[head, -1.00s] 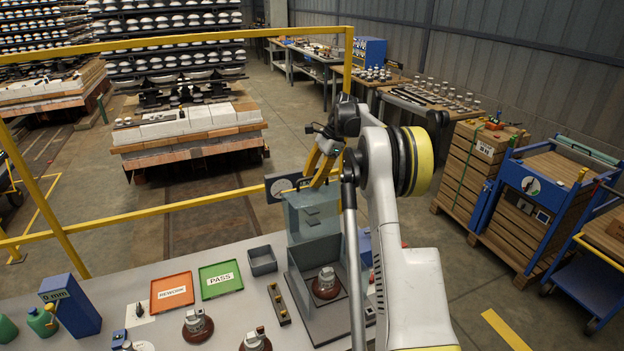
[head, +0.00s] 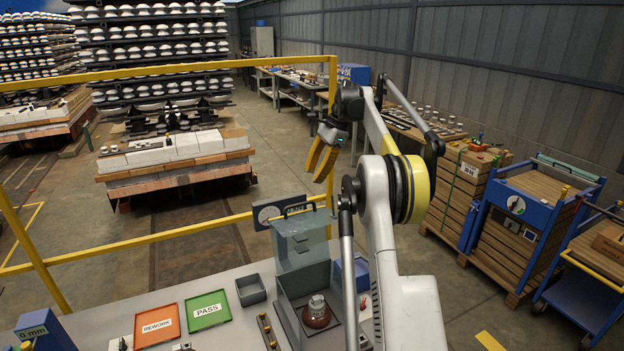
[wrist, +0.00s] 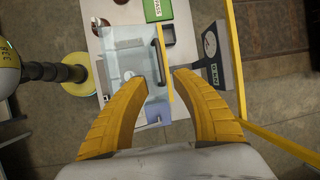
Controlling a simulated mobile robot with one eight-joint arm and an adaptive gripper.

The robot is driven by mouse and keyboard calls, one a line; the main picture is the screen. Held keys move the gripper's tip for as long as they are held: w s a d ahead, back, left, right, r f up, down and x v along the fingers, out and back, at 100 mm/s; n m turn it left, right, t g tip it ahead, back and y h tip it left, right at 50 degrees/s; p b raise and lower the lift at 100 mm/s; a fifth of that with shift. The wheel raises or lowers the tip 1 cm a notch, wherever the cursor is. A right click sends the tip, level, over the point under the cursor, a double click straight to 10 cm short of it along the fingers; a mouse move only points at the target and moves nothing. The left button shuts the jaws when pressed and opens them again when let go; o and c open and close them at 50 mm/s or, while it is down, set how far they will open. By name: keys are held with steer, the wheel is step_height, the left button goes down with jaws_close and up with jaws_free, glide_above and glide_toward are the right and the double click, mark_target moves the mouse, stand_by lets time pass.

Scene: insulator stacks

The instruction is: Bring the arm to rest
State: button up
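My arm rises from the right of the bench. My gripper (head: 319,160) hangs above and behind the grey-green test fixture (head: 303,245), with yellow fingers. In the wrist view my gripper (wrist: 160,84) has its two fingers spread with a clear gap and nothing between them. The fixture (wrist: 128,72) lies below, seen through and beside that gap. A brown insulator with a metal cap (head: 317,314) stands in the fixture, apart from the gripper.
The bench (head: 110,300) holds a red REWORK tray (head: 157,333), a green PASS tray (head: 207,318) and a small grey bin (head: 250,290). A dial gauge panel (head: 268,213) stands behind the fixture. A yellow rail (head: 150,240) runs beyond the bench. Blue carts and crates stand at right.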

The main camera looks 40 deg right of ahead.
stand_by(0.4)
steer(key=s+a+f+n+t+h+b, duration=0.1)
steer(key=s+a+n+b, duration=0.4)
steer(key=a, duration=0.7)
steer(key=s+a+f+n+t+h+b, duration=0.15)
steer(key=s+a+n+b, duration=0.35)
steer(key=a, duration=0.7)
steer(key=s+a+f+n+t+b, duration=0.1)
steer(key=s+a+f+n+b, duration=0.3)
steer(key=s+f, duration=0.6)
steer(key=s+a+f+n+t+h+b, duration=0.1)
steer(key=s+a+f+n+b, duration=0.3)
steer(key=s+a+f+n, duration=0.2)
steer(key=s+a+f, duration=0.2)
steer(key=s+f, duration=0.2)
steer(key=s, duration=0.1)
steer(key=shift+s+a, duration=0.2)
steer(key=shift+a, duration=0.2)
steer(key=shift+d+t+h, duration=0.1)
steer(key=shift+t+h, duration=0.15)
